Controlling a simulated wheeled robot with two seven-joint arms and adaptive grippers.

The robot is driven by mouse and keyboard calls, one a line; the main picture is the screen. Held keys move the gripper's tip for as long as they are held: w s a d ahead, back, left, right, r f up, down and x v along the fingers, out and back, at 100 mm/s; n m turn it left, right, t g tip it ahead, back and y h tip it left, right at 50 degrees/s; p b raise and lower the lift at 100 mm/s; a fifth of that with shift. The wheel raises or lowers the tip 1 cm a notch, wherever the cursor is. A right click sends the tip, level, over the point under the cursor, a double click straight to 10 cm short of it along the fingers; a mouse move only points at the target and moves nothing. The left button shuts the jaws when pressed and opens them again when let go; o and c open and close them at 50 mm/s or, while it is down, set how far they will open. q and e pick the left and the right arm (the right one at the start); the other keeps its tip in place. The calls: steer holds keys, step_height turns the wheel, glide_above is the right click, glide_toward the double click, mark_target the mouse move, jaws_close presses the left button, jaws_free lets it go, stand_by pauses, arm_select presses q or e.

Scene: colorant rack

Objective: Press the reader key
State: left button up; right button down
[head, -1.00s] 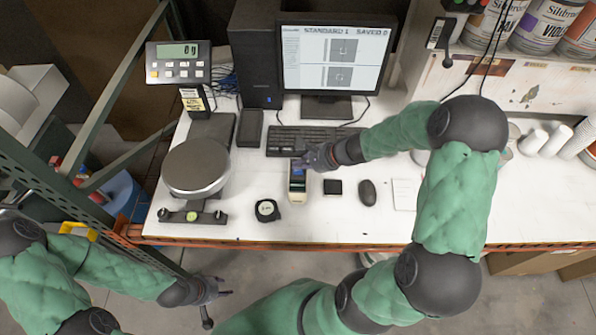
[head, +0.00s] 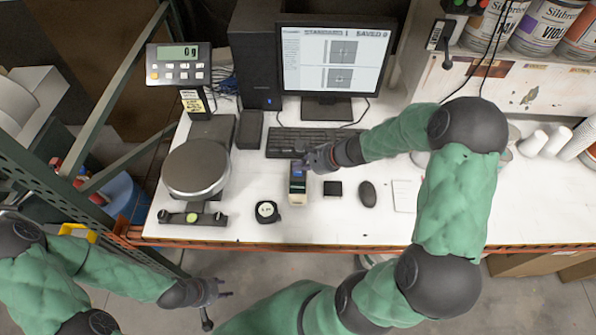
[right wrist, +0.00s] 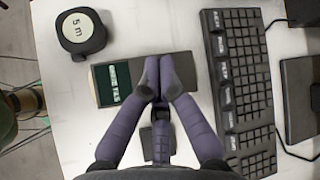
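The reader is a small pale handheld device (head: 298,190) with a lit screen, lying on the white bench in front of the keyboard. In the right wrist view its body (right wrist: 142,66) and green-lit screen (right wrist: 114,82) show to the left of the fingers. My right gripper (head: 304,162) is over the reader's far end, its fingertips together with nothing visible between them; it also shows in the right wrist view (right wrist: 160,76). The fingers hide part of the reader, and contact cannot be told.
A black keyboard (head: 285,143) lies just behind the reader. A tape measure (head: 266,211) and round-pan scale (head: 195,168) stand left; a small black block (head: 333,188) and mouse (head: 367,192) lie right. The monitor (head: 335,62) reads "STANDARD 1 SAVED 0".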

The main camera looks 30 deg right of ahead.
mark_target(300, 173)
steer(key=shift+f, duration=0.1)
steer(key=shift+f+b, duration=0.3)
steer(key=shift+b, duration=0.25)
steer(key=shift+f+b, duration=0.35)
steer(key=shift+b, duration=0.05)
stand_by(0.6)
steer(key=shift+r, duration=0.1)
stand_by(0.3)
steer(key=shift+r+p, duration=0.5)
steer(key=shift+r, duration=0.2)
steer(key=shift+r+p, duration=1.95)
steer(key=shift+r, duration=0.55)
